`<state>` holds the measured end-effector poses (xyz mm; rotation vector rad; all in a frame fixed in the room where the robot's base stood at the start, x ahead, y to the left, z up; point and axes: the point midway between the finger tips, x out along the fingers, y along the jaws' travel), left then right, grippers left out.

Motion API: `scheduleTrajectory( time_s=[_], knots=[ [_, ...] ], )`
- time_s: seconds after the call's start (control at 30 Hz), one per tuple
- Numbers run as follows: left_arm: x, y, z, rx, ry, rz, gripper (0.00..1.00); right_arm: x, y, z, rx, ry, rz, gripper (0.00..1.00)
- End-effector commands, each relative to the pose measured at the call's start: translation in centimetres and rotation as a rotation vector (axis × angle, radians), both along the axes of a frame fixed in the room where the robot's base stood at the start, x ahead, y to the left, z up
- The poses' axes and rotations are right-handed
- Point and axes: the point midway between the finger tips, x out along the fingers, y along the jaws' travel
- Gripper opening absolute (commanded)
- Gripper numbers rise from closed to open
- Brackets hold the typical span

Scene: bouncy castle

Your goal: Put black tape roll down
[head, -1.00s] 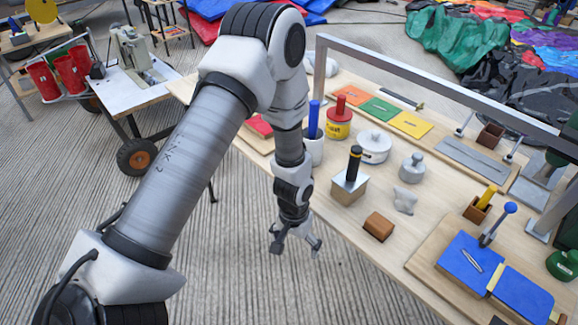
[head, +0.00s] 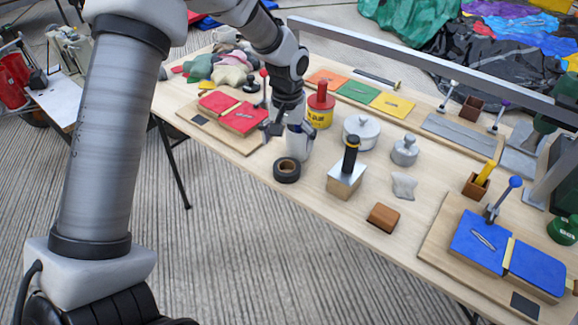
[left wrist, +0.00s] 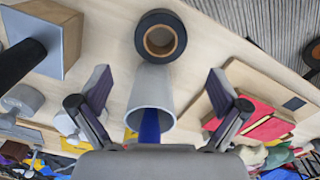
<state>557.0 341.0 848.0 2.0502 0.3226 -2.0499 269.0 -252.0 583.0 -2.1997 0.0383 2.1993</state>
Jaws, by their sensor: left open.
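The black tape roll (head: 287,170) lies flat on the wooden table near its front edge. My right gripper is not in view.
A board with red pads (head: 220,128) lies to the left. The table's front edge (head: 320,215) is close.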

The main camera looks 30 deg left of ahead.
Motion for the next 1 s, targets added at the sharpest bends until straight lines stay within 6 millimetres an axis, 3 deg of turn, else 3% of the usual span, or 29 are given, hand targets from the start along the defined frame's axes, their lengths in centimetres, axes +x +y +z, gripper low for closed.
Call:
scheduleTrajectory(
  time_s=[0.43,0.67,0.7,0.87,0.97,1.0],
  knots=[
    [-0.2,0.2,-6.9,0.001,0.004,-0.001,0.99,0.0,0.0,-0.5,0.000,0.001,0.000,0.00],
    [-0.1,0.2,-7.4,0.000,0.000,-0.001,0.99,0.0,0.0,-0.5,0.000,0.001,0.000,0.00],
    [-0.1,0.2,-7.4,0.000,0.000,-0.001,0.91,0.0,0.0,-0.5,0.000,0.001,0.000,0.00],
    [-0.1,0.2,-7.4,0.000,0.001,-0.001,0.35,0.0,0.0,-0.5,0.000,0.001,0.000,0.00],
    [-0.1,0.2,-7.4,0.001,0.001,-0.001,0.32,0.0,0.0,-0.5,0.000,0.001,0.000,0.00],
    [-0.1,0.2,-7.4,0.001,0.001,-0.001,0.27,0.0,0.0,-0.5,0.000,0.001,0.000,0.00]
  ],
)
